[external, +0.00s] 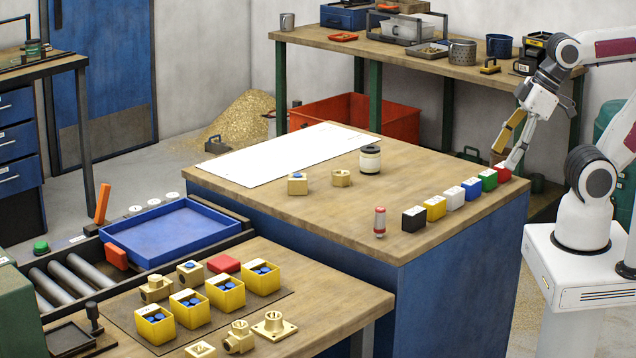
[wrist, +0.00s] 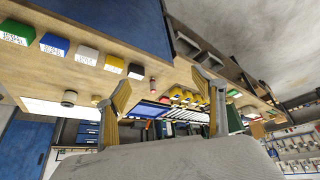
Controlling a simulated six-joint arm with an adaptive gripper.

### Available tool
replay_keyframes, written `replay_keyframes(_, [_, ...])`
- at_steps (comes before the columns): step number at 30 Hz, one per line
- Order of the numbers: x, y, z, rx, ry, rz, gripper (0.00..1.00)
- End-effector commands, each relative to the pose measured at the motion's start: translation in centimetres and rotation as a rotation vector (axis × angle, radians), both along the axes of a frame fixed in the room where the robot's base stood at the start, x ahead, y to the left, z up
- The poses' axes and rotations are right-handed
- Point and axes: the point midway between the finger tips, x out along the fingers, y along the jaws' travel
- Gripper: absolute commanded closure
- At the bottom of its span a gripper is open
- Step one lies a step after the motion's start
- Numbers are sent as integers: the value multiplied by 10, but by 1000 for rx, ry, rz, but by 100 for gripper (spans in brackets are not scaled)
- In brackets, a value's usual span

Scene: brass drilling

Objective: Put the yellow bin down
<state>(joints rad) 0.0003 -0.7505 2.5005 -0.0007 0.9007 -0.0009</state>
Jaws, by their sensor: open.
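A yellow bin (external: 435,208) stands on the wooden table (external: 330,215) in a row between a black bin (external: 413,219) and a white bin (external: 454,198). It also shows at the upper left of the wrist view (wrist: 113,65). My gripper (external: 503,160) is open with its fingers apart, above the far right end of the row by the red bin (external: 504,172). Nothing shows between its fingers in the wrist view (wrist: 160,88). My gripper is apart from the yellow bin.
A blue bin (external: 471,188) and a green bin (external: 488,179) continue the row. A red-topped cylinder (external: 379,222) stands near the black bin. Several small yellow boxes (external: 225,293) with blue pieces stand on the front bench. The middle of the table is clear.

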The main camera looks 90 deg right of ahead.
Motion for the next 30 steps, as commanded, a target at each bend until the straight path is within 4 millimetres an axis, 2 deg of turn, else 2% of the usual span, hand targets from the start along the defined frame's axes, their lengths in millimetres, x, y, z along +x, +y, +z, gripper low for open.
replay_keyframes(9, [2, -1, 1, -4, -3, 3, 32])
replay_keyframes(14, [14, -7, 5, -44, -19, 34, 32])
replay_keyframes(20, [51, -25, 17, -168, -61, 132, 32])
replay_keyframes(30, [137, -63, 42, -479, -138, 393, 32])
